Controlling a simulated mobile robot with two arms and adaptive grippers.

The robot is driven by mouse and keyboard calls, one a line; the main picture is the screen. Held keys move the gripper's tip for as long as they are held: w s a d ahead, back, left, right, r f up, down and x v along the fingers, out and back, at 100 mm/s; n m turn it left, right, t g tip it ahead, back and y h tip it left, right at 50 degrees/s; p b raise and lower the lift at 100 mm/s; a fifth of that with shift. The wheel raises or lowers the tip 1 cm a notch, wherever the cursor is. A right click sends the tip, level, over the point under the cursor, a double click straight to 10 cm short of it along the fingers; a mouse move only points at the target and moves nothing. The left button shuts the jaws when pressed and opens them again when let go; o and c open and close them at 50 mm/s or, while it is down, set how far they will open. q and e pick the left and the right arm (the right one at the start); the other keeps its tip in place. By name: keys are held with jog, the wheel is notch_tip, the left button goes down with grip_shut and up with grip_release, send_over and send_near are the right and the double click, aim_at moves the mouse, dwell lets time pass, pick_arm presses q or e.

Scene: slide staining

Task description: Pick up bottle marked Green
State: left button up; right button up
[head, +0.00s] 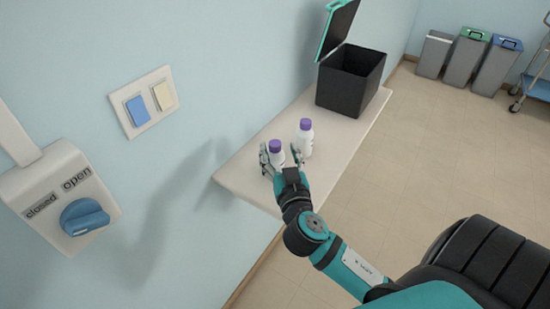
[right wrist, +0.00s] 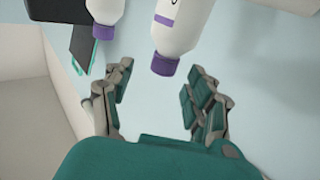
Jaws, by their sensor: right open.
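Two white bottles with purple caps stand on the shelf in the head view. The nearer bottle (head: 276,157) is at my right gripper (head: 279,159), and the other bottle (head: 305,138) stands just behind it to the right. No label is readable, so I cannot tell which is marked Green. In the right wrist view, one bottle (right wrist: 182,28) points its cap between the fingertips of my open right gripper (right wrist: 158,78). The second bottle (right wrist: 105,9) is at the top edge, left of it. I cannot tell whether the fingers touch the bottle. My left gripper is out of view.
A black box (head: 340,91) with its lid open stands at the far end of the shelf (head: 240,177). A wall with a switch plate (head: 143,101) and a blue knob (head: 84,217) borders the left.

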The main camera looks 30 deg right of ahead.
aim_at(276, 148)
jog(key=p+x, duration=0.1)
jog(key=x, duration=0.3)
jog(key=shift+a, duration=0.15)
grip_shut()
dwell(0.5)
